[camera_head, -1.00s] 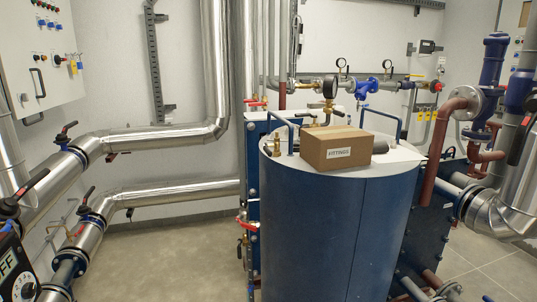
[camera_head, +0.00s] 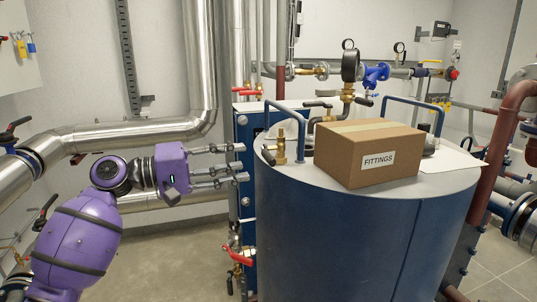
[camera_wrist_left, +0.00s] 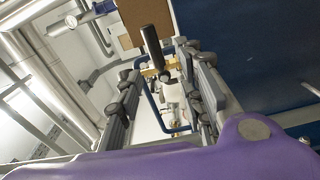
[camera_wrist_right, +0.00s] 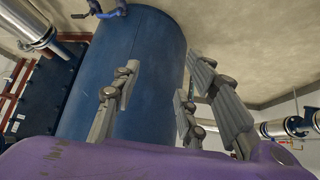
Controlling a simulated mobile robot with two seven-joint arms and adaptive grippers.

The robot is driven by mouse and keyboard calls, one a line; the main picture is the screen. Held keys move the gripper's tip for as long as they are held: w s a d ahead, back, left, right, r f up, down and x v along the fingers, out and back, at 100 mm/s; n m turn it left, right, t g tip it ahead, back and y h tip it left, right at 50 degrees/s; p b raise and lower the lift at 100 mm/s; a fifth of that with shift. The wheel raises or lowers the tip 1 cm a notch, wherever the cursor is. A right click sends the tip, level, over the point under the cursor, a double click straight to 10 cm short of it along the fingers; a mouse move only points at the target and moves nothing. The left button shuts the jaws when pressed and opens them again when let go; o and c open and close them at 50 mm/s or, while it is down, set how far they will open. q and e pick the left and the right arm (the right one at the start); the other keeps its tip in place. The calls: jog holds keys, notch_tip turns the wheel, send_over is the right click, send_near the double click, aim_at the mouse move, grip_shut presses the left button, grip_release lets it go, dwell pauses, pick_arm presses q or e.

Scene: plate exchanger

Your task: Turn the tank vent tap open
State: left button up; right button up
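A brass tap (camera_head: 281,148) stands upright at the left of the tank's top (camera_head: 300,175). I take it as the vent tap; its short dark handle (camera_head: 268,156) points left, toward my left gripper. My left gripper (camera_head: 241,162) is open and empty, left of the tap and apart from it. In the left wrist view the dark handle (camera_wrist_left: 152,45) and brass part (camera_wrist_left: 158,68) show between the spread fingers. My right gripper (camera_wrist_right: 160,77) is open and empty in the right wrist view, with the blue tank (camera_wrist_right: 150,45) beyond; it is not in the head view.
A cardboard box (camera_head: 368,152) marked FITTINGS sits on the tank top, right of the tap. Blue hoop handles (camera_head: 290,105) rise from the top. A gauge (camera_head: 350,65) and brass fittings stand behind. Red-handled valves (camera_head: 238,257) and a silver pipe (camera_head: 120,135) are at the left.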

aim_at(266, 159)
pick_arm(q)
jog(key=shift+g, duration=0.4)
jog(key=d, duration=0.1)
jog(key=s+d, duration=0.1)
jog(key=d, duration=0.1)
jog(key=shift+s+d+r+p, duration=0.3)
jog(key=shift+r, duration=0.1)
jog(key=x, duration=0.3)
jog(key=shift+w+d+f, duration=0.15)
jog(key=shift+w+d, duration=0.15)
jog(key=shift+w, duration=0.15)
jog(key=shift+w+d+p, duration=0.1)
jog(key=shift+d+p, duration=0.2)
jog(key=shift+d, duration=0.25)
pick_arm(e)
jog(key=shift+s+d+r, duration=0.2)
jog(key=shift+s+r, duration=0.25)
jog(key=shift+s, duration=0.05)
pick_arm(q)
grip_shut()
pick_arm(e)
jog(key=shift+s, duration=0.15)
